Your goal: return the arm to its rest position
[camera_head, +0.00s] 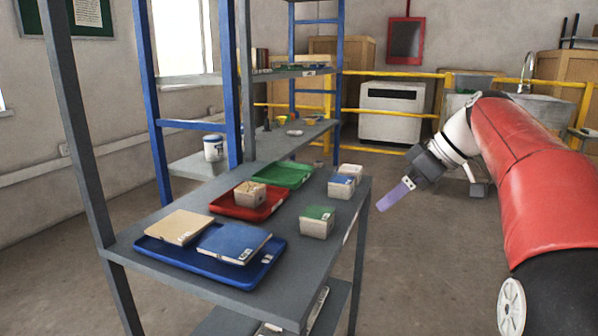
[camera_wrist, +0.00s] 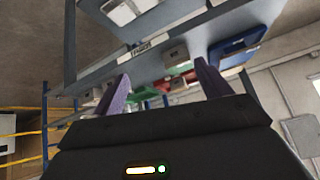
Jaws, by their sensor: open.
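My arm (camera_head: 520,150) reaches in from the right of the head view, with a red covering and a white and dark wrist. My gripper (camera_head: 396,194) hangs in the air just right of the grey shelf, apart from it, with its purple finger pointing down and left. In the wrist view my gripper (camera_wrist: 162,84) has its two purple fingers spread apart with nothing held between them. The shelf and its trays appear tilted beyond the fingers there.
The grey shelf (camera_head: 340,215) holds a blue tray (camera_head: 262,283) with two flat tiles, a red tray (camera_head: 225,207) with a block, a green tray (camera_head: 290,173) and several small blocks. Yellow railings (camera_head: 350,146) stand behind. Floor right of the shelf is clear.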

